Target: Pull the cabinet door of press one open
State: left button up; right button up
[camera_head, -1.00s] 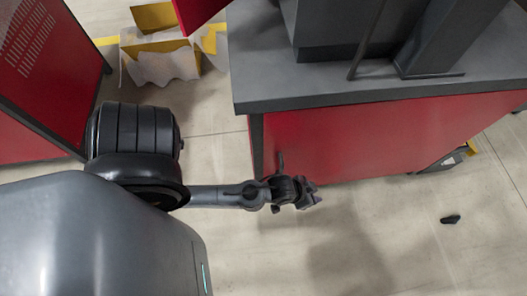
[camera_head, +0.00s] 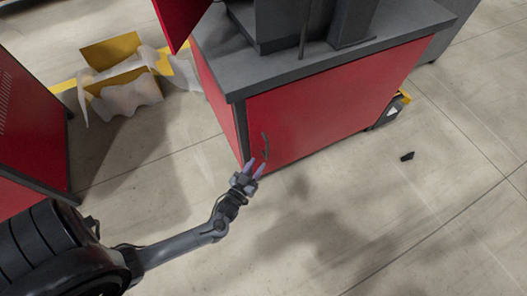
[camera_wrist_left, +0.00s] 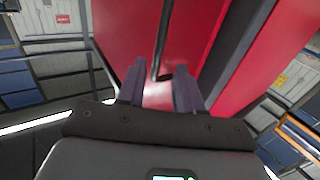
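The red cabinet door (camera_head: 325,105) of the press stands shut under a grey worktop. Its dark, upright bar handle (camera_head: 265,146) is near the door's left edge. My left gripper (camera_head: 256,168) is open, its two purple-grey fingers pointing up at the handle's lower end. In the left wrist view the handle (camera_wrist_left: 162,40) runs down to a spot just ahead of and between the fingertips of my left gripper (camera_wrist_left: 158,72). I cannot tell whether it is within their grasp; no finger is closed on it. My right gripper is not in view.
The grey worktop (camera_head: 300,66) overhangs the door. A yellow box with torn paper (camera_head: 122,85) lies on the floor at upper left. Another red cabinet (camera_head: 30,130) stands at left. A small black object (camera_head: 407,156) lies on the floor at right. Floor before the door is clear.

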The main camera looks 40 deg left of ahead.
aim_at(267, 150)
pick_arm(q)
jog(key=shift+b+x, duration=1.7)
jog(key=shift+x, duration=2.65)
grip_shut()
